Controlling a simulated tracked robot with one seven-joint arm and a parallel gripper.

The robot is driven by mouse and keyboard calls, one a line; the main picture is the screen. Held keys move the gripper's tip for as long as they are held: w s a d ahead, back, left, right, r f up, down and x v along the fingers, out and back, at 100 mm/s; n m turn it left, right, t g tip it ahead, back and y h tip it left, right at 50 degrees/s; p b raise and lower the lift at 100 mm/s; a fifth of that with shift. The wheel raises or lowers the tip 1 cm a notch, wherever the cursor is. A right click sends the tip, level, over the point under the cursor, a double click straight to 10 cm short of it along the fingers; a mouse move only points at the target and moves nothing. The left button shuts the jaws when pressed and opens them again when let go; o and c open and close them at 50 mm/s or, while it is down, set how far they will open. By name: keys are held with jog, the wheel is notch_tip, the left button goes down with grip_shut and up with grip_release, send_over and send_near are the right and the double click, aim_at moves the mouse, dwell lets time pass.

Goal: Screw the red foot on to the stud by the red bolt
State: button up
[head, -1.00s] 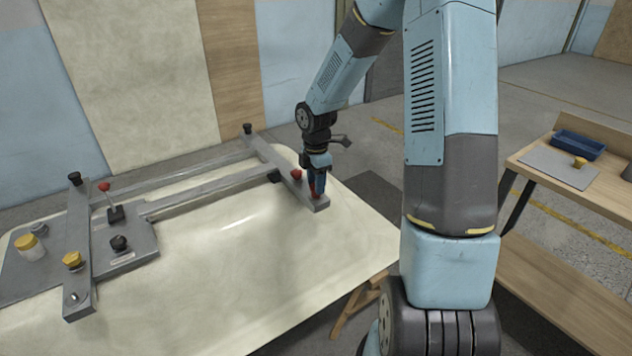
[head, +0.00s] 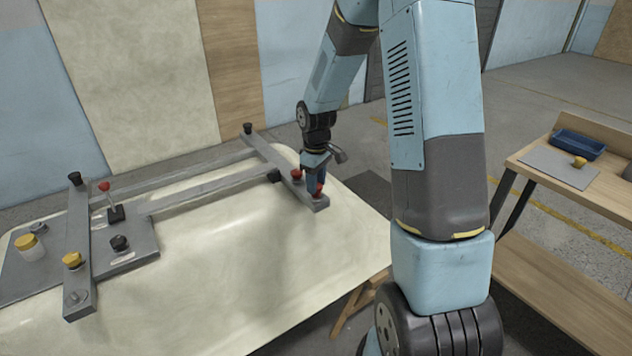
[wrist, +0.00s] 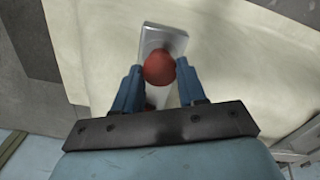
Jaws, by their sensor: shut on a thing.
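The red foot (head: 319,190) is at the near right end of the grey crossbar (head: 262,149), on the stud's place. In the wrist view the red foot (wrist: 160,68) shows as a round red top between the blue fingers. My gripper (head: 316,181) points down and is shut on it. The red bolt (head: 296,174) stands on the same bar, just left of my gripper. A bit of red lower between the fingers in the wrist view is mostly hidden. The stud is hidden, so I cannot tell how far the foot is threaded.
The bar frame lies on a cream tub shell (head: 230,235). A wooden bench (head: 560,200) with a blue tray (head: 578,144) stands at right. The shell's middle is clear.

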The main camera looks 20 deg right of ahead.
jog(key=o, duration=1.2)
jog(key=shift+c, duration=0.7)
jog(key=n, duration=0.9)
jog(key=shift+n, duration=0.3)
jog(key=n, duration=0.3)
jog(key=shift+n, duration=0.3)
jog(key=shift+c, duration=0.3)
